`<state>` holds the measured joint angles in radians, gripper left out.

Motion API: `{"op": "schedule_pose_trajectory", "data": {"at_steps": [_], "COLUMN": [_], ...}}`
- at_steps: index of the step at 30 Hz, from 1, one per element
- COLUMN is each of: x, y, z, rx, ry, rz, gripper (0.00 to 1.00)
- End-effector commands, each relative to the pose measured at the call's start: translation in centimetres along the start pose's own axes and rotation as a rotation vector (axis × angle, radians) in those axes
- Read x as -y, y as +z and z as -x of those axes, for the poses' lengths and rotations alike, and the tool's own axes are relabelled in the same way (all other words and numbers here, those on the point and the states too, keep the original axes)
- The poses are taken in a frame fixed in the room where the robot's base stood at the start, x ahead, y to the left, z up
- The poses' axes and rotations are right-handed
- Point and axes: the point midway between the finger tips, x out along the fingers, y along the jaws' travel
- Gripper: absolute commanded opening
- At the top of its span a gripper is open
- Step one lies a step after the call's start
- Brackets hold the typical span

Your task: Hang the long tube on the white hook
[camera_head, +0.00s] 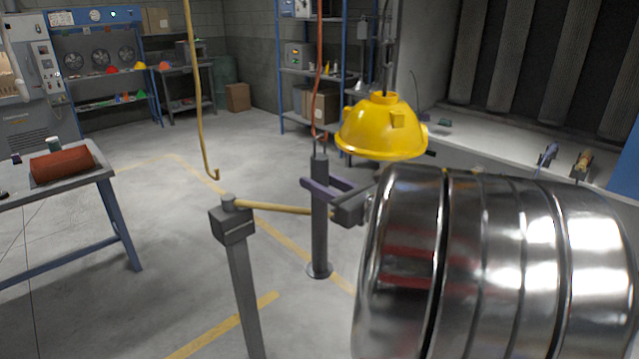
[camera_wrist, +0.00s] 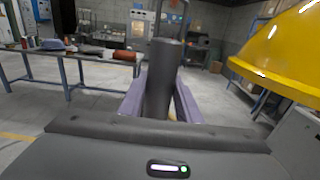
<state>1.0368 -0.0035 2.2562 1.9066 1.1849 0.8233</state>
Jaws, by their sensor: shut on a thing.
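My gripper (camera_head: 322,187) has purple fingers that are shut around a dark grey upright tube (camera_head: 319,227). The tube has a wider round rim at its lower end and a small thin loop at its top. In the wrist view the tube (camera_wrist: 160,72) stands between the two fingers (camera_wrist: 158,100). An orange cord (camera_head: 319,70) comes down to the tube's top; I cannot tell whether its end touches the loop. A yellow cord (camera_head: 195,85) with a hooked lower end hangs to the left, apart from the tube. I cannot make out a clearly white hook.
A yellow hood (camera_head: 380,125) hangs on a dark cord close right of the tube. A large shiny metal drum shape (camera_head: 500,265) fills the lower right. A grey post (camera_head: 245,290) with a yellow rod stands left. A table (camera_head: 105,172) with a red cylinder is far left.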

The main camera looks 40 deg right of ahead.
Motion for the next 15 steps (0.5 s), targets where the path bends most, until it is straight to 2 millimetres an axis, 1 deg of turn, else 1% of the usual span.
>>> {"op": "schedule_pose_trajectory", "data": {"at_steps": [15], "x": [0.0], "y": [1.6], "z": [0.0], "rx": [0.003], "ry": [0.001], "rz": [0.003], "gripper": [0.0]}}
